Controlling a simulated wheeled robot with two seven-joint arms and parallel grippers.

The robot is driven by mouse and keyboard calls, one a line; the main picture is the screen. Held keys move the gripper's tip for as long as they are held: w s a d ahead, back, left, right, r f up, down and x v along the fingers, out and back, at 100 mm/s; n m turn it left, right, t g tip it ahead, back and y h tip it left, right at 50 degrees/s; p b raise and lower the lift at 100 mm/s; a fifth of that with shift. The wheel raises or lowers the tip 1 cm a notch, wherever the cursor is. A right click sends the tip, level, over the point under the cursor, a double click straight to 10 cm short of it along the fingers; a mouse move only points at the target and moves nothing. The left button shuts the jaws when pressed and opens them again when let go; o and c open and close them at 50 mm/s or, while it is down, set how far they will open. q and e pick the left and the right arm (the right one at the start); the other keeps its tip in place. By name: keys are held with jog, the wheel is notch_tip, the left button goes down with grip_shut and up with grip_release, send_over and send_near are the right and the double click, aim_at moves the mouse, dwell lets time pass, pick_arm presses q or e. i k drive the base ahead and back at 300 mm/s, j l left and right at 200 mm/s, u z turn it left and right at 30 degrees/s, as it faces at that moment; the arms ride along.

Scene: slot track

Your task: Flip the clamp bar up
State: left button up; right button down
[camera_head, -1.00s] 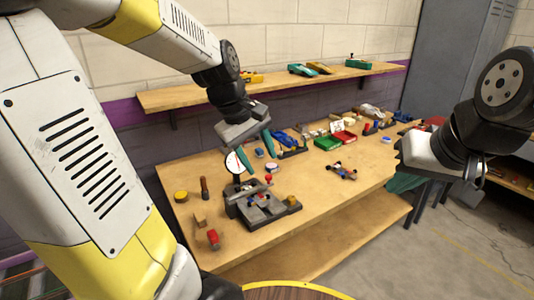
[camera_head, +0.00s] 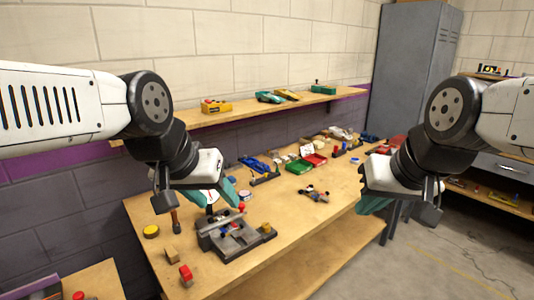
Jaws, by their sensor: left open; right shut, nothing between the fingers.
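A dark grey clamp fixture (camera_head: 232,243) sits on the near part of the wooden workbench. A grey clamp bar (camera_head: 218,217) with a red knob (camera_head: 241,206) at its end appears to lie low across the back of the fixture; its exact angle is hard to tell. My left gripper (camera_head: 211,195) is open, with teal fingers, and hangs behind and above the bar in the picture, apart from it as far as I can tell. My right gripper (camera_head: 369,205) is shut and empty, off to the right near the bench's right edge.
A small model car (camera_head: 314,194) lies mid-bench. Green and red trays (camera_head: 315,160) and several parts stand toward the far end. A yellow tin (camera_head: 151,231), a wooden block (camera_head: 172,254) and a red-topped piece (camera_head: 186,273) are left of the fixture. A shelf (camera_head: 190,127) runs above.

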aim_at(225, 222)
jog(key=u, duration=0.75)
